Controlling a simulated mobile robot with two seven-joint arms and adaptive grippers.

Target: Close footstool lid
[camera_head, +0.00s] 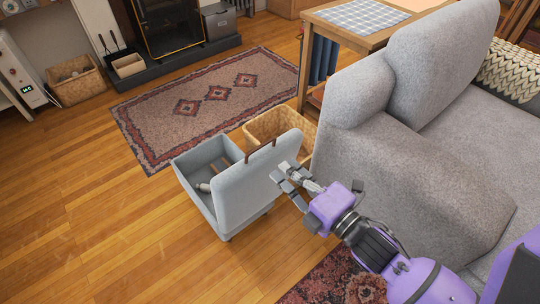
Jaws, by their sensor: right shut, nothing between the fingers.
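The grey footstool (203,217) stands on the wooden floor left of the sofa arm. Its lid (257,182) is raised, standing steeply upright along the footstool's right side, with a brown strap or handle at its top edge. A pale rolled item and some brown pieces show inside the box. My right gripper (281,177) comes in from the lower right and is shut and empty. Its fingertips are at the right side of the lid, very close to it; I cannot tell whether they touch. My left gripper is not in view.
A wicker basket (266,124) stands just behind the lid. The grey sofa (385,165) fills the right side, close to my right arm. A patterned rug (175,128) lies behind the footstool. The floor to the left is clear.

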